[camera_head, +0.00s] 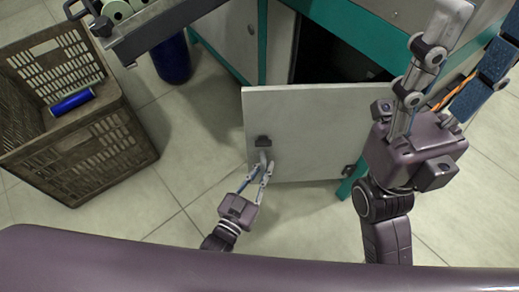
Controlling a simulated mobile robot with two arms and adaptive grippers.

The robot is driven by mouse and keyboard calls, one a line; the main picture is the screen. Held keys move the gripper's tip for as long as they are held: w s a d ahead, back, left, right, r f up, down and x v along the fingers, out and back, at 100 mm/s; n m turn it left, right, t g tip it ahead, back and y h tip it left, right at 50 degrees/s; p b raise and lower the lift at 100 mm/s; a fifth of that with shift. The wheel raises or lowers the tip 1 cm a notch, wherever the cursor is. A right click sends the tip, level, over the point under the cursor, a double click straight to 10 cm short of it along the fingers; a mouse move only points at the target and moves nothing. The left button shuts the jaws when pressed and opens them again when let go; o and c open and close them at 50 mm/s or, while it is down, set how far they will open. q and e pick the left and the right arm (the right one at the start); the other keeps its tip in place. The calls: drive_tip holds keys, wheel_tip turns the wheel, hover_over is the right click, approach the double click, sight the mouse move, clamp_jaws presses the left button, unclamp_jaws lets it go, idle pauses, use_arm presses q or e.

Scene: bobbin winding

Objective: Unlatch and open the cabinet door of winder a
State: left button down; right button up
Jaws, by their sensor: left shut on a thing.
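The pale grey cabinet door (310,125) of the winder stands swung away from its teal frame (345,35). The dark cabinet opening (325,55) shows behind it. A small dark latch or handle mount (263,141) sits near the door's left edge. My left gripper (264,165) is shut on the handle just below this mount; the fingers partly hide it. My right gripper (482,22) is raised at the upper right, its fingers apart with blue pads showing, and it appears empty. It overlaps the door's right side in the picture and hides part of it.
A brown crate (125,120) with a blue bobbin (72,101) in it stands on the floor at left. A dark blue cylinder (171,60) stands beside the machine, under a grey rail (165,25). Tiled floor left of and below the door is clear.

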use_arm(q)
drive_tip(key=shift+s, duration=0.85)
drive_tip(key=c, duration=2.3)
unclamp_jaws()
drive_tip(key=shift+a, duration=0.1)
